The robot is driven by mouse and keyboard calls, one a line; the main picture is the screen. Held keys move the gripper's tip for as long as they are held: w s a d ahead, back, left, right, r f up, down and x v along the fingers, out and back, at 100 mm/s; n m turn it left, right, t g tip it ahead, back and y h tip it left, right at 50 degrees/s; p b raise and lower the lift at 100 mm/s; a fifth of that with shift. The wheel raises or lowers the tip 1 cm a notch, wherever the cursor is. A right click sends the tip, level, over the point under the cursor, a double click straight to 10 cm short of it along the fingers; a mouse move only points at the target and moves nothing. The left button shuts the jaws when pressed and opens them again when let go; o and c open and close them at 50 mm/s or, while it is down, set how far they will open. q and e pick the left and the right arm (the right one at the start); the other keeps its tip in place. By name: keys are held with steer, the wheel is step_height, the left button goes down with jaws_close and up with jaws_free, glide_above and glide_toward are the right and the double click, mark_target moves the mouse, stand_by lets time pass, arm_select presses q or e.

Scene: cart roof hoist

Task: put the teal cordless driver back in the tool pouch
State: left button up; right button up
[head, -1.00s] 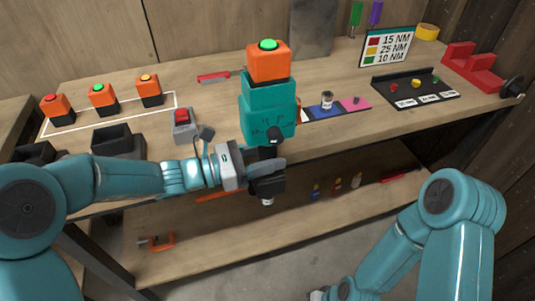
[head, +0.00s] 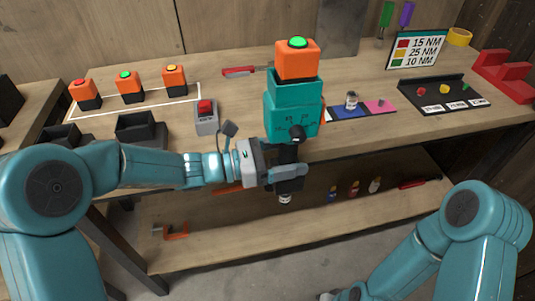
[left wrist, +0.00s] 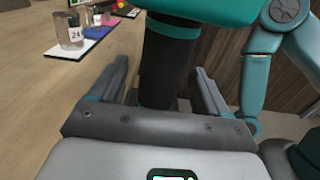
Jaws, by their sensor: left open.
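The teal cordless driver (head: 291,116) stands upright at the bench's front edge, with an orange battery and green button on top, a numbered scale and a black knob. Its black lower part shows in the left wrist view (left wrist: 165,60) below the teal body. My left gripper (head: 287,180) is in front of the bench, just below the teal body. In the left wrist view its open fingers (left wrist: 160,90) stand on either side of the black part, with gaps visible. What bears the driver is hidden. I cannot make out a tool pouch. My right gripper is below the picture.
Orange batteries (head: 130,84), dark holders (head: 137,127) and a grey box with a red button (head: 206,116) stand left. Coloured mats (head: 347,112), a black tray (head: 443,98) and a torque sign (head: 417,49) are right. A lower shelf (head: 260,228) holds small items.

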arm_select(q)
steer(key=v, duration=1.6)
steer(key=shift+r, duration=0.15)
steer(key=shift+s+a, duration=0.15)
